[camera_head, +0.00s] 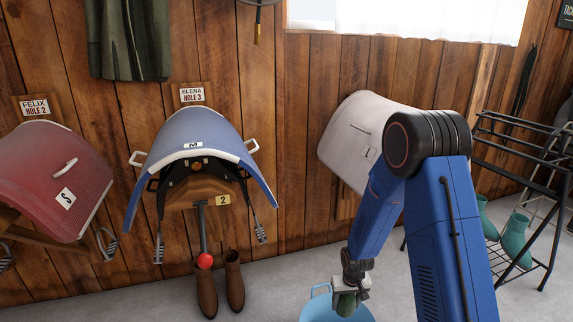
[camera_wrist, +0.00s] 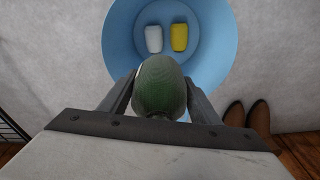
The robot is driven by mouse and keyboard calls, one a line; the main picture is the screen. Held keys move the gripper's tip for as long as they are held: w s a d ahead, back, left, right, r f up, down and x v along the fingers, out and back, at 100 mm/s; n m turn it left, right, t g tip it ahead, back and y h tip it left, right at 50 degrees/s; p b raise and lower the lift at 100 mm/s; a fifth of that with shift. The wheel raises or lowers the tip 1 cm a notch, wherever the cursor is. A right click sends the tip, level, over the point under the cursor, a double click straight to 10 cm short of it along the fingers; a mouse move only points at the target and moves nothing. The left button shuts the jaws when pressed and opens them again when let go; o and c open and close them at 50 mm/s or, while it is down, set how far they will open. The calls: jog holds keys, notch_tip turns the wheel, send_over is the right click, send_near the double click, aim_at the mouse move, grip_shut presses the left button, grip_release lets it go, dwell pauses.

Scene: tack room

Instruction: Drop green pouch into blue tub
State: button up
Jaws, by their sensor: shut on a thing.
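The green pouch (camera_wrist: 160,86) is gripped between the two fingers of my gripper (camera_wrist: 160,98). In the head view the pouch (camera_head: 346,304) hangs below my gripper (camera_head: 350,284), in front of the tub's rim. The blue tub (camera_head: 312,312) stands on the floor, cut off by the bottom edge of the head view. In the wrist view the tub (camera_wrist: 228,50) is round and open, and the pouch overlaps its near rim. Inside the tub lie a white item (camera_wrist: 154,39) and a yellow item (camera_wrist: 179,37).
Brown boots (camera_head: 220,285) stand on the floor left of the tub, and show at the right of the wrist view (camera_wrist: 247,117). A blue saddle (camera_head: 200,135) and a red one (camera_head: 50,178) hang on the wall. A black rack (camera_head: 520,130) with teal boots (camera_head: 515,238) stands right.

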jog(key=shift+f, duration=2)
jog(key=o, duration=1.2)
jog(key=shift+r, duration=0.1)
jog(key=r, duration=0.5)
jog(key=s+r, duration=0.1)
jog(key=r, duration=0.5)
jog(key=s+r, duration=0.1)
jog(key=r, duration=0.5)
jog(key=shift+s+d, duration=0.1)
